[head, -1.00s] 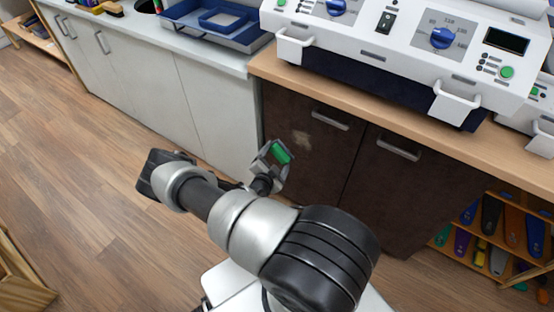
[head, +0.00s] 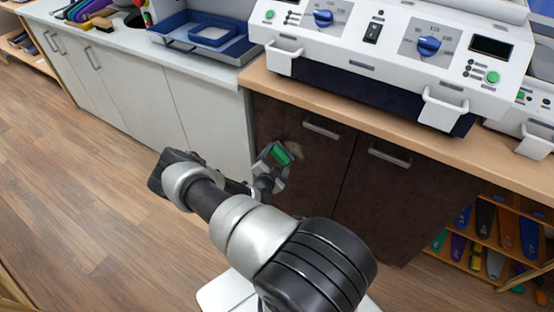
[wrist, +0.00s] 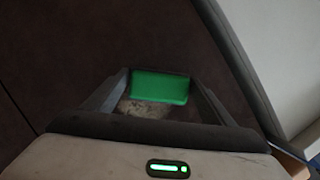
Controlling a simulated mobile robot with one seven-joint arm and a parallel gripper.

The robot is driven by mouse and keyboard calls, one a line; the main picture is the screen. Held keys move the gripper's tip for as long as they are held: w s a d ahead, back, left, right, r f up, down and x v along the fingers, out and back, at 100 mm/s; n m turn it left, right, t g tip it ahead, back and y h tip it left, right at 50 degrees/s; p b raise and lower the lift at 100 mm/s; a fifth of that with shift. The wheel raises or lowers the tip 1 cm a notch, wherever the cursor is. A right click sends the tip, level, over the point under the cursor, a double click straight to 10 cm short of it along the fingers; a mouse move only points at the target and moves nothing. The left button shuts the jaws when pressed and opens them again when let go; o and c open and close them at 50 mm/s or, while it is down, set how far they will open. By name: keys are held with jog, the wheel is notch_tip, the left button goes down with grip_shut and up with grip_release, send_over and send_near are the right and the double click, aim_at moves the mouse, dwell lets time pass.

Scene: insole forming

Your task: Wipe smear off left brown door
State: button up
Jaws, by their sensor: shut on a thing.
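The left brown door (head: 318,185) is under the wooden counter, with a bar handle near its top. A pale smear (head: 295,149) shows on its upper left part, beside my gripper and partly hidden by it. My gripper (head: 275,158) is shut on a green block (head: 282,153), perhaps a sponge, in front of the door. In the wrist view the green block (wrist: 160,87) sits between the fingers, with part of the smear (wrist: 140,108) showing just below it. I cannot tell whether the block touches the door.
The right brown door (head: 385,205) is beside the left one. White cabinets (head: 205,115) adjoin at the left. A white machine (head: 390,60) with knobs stands on the wooden counter (head: 300,95). A shelf of coloured insoles (head: 490,245) is at the lower right. The wooden floor at left is clear.

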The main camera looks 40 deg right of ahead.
jog(key=shift+w+d+b, duration=0.3)
jog(key=shift+d, duration=0.45)
dwell(0.5)
